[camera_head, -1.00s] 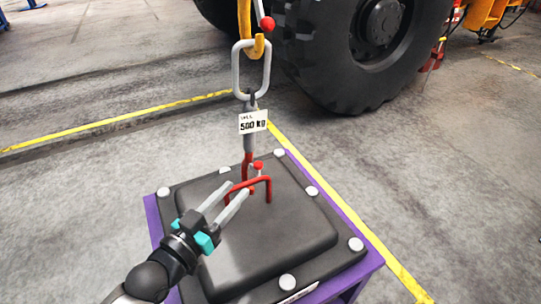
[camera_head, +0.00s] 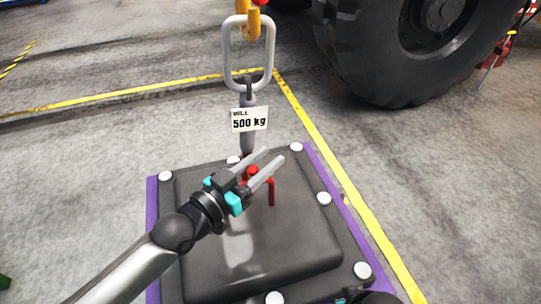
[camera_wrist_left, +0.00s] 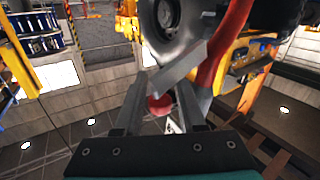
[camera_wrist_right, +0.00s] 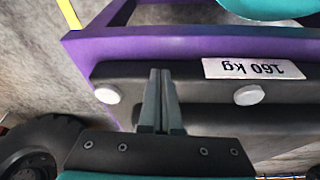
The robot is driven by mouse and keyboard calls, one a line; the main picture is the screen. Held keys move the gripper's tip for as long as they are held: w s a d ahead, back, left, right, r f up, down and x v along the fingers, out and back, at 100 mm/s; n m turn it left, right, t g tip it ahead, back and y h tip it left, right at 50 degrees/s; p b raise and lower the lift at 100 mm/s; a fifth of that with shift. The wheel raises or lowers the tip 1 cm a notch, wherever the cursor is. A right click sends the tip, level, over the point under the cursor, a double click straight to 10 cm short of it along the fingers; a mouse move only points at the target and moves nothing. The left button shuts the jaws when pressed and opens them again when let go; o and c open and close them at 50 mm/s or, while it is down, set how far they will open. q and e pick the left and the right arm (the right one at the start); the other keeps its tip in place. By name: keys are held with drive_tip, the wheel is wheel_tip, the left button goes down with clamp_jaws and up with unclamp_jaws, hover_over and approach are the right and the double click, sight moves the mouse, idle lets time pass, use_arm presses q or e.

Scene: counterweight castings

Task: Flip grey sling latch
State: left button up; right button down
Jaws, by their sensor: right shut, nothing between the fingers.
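The grey sling hangs from the yellow hook (camera_head: 255,22) by its long link (camera_head: 227,55). Its shank (camera_head: 247,140) carries a 500 kg tag (camera_head: 249,119) and reaches down to the red lifting handle (camera_head: 271,192) on the dark casting (camera_head: 280,245). The red latch knob (camera_head: 252,171) is partly hidden by my left gripper (camera_head: 272,155). In the left wrist view the knob (camera_wrist_left: 160,105) sits between the open fingers, beside a grey bar (camera_wrist_left: 186,66) and a red curved part (camera_wrist_left: 226,45). My right gripper (camera_wrist_right: 161,103) is shut and empty near the casting's edge.
The casting rests on a purple stand (camera_head: 152,215), with several pale round caps on its rim. A large tyre (camera_head: 385,60) stands behind. Yellow lines (camera_head: 330,160) mark the open concrete floor.

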use_arm(q)
clamp_jaws()
idle(1.4)
